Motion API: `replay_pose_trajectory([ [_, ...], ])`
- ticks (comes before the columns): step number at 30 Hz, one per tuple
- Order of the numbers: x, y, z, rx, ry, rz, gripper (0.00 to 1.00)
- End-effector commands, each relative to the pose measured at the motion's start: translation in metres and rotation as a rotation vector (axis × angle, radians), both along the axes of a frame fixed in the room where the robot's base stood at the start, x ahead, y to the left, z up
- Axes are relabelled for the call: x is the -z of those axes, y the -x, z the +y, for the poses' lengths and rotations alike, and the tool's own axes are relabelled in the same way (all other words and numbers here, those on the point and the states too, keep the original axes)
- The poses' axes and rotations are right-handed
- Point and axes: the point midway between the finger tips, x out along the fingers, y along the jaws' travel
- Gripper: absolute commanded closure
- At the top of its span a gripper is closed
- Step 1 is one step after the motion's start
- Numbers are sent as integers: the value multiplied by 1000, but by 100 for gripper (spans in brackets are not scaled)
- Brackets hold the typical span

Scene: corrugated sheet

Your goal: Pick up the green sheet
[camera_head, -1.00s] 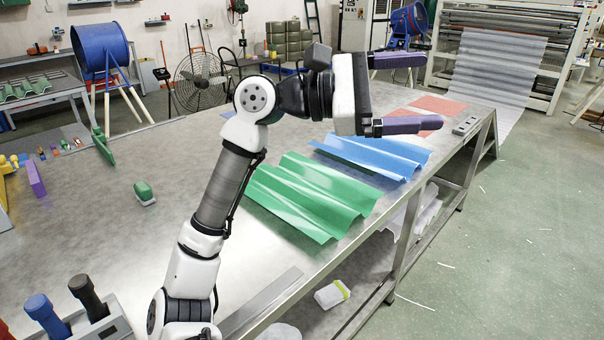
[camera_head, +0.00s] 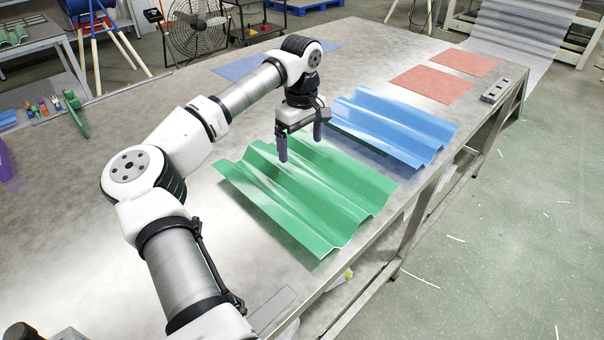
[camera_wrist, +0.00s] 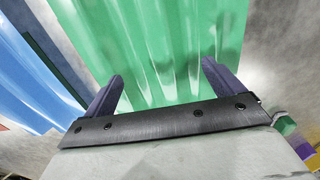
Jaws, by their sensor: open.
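The green sheet (camera_head: 312,192) is corrugated and lies on the metal table, its ridges running from upper left to lower right. My gripper (camera_head: 300,146) is open and empty, pointing down over the far edge of the green sheet. In the wrist view, the green sheet (camera_wrist: 160,45) fills the middle, and the two purple fingers of my gripper (camera_wrist: 163,85) stand apart in front of it. I cannot tell whether the fingertips touch the sheet.
A blue corrugated sheet (camera_head: 393,126) lies close to the right of the green one. Two flat red sheets (camera_head: 432,84) and a small grey block (camera_head: 497,91) lie farther back.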

Motion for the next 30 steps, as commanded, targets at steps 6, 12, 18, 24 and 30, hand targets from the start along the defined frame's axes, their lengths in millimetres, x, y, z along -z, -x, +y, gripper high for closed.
replay_pose_trajectory([
  [6,40,0,-1,0,4,2,7],
  [12,55,0,-1,0,4,0,7],
  [18,79,3,-2,1,7,4,7],
  [24,104,3,-2,0,6,1,7],
  [30,107,3,-2,0,5,-1,7],
])
